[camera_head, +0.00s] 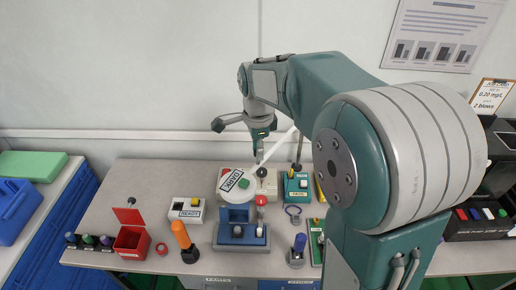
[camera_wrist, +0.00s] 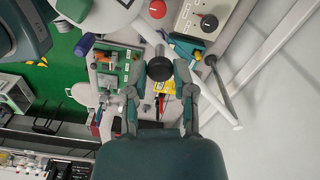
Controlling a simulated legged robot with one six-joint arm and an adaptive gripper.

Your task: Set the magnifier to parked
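The magnifier is a white disc head (camera_head: 237,181) with a dark-edged label that seems to read PARK, on a slim white arm (camera_head: 281,145) leading to an upright grey post (camera_head: 299,149). In the wrist view the head (camera_wrist: 101,12) is cut by the top edge, and its arm (camera_wrist: 205,99) runs down right to the post (camera_wrist: 221,85). A black knob (camera_wrist: 160,67) beside the arm lies between my fingers in that view. My gripper (camera_wrist: 134,53) is open, fingers apart. In the head view my gripper (camera_head: 259,153) hangs over the arm; contact cannot be told.
Below are a blue device (camera_head: 240,235), a teal box (camera_head: 297,188), a white box (camera_head: 187,209) and a red open box (camera_head: 131,241). The bench's left back (camera_head: 150,180) is clear.

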